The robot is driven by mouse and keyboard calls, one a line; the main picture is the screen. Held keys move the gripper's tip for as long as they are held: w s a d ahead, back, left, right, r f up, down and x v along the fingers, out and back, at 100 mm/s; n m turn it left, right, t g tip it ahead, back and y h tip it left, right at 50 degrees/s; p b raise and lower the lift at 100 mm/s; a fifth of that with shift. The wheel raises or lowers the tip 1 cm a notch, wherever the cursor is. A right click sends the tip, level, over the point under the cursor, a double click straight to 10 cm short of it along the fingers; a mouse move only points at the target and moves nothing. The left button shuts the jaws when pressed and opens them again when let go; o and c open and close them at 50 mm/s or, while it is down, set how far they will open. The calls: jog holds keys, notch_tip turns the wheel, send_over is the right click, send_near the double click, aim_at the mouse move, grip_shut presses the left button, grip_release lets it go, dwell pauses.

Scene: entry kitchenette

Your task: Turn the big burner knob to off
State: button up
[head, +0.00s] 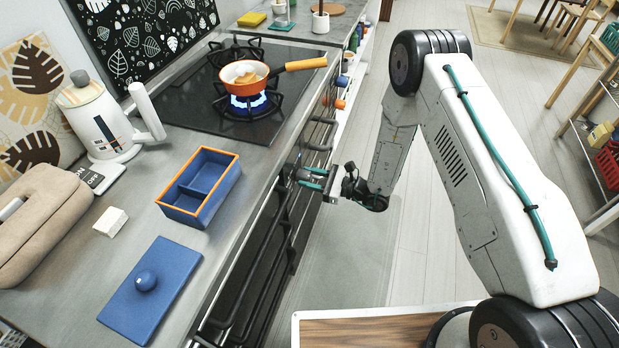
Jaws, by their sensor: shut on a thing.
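An orange saucepan (244,74) with food in it sits over a lit burner, and a blue flame (248,103) burns beneath it. My gripper (300,176) reaches the stove's front from the right, its teal-edged fingers shut on a knob there. The fingers largely hide this knob, so its pointer and angle cannot be read.
The pan's wooden handle (305,64) points right toward the counter edge. Dark rail handles (284,232) run along the front below my gripper. A blue divided box (199,186), a blue lid (149,290) and a white kettle (100,119) stand on the counter.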

jog(key=shift+w+m, duration=0.1)
jog(key=shift+m, duration=2.1)
jog(key=o, duration=1)
jog(key=v, duration=0.8)
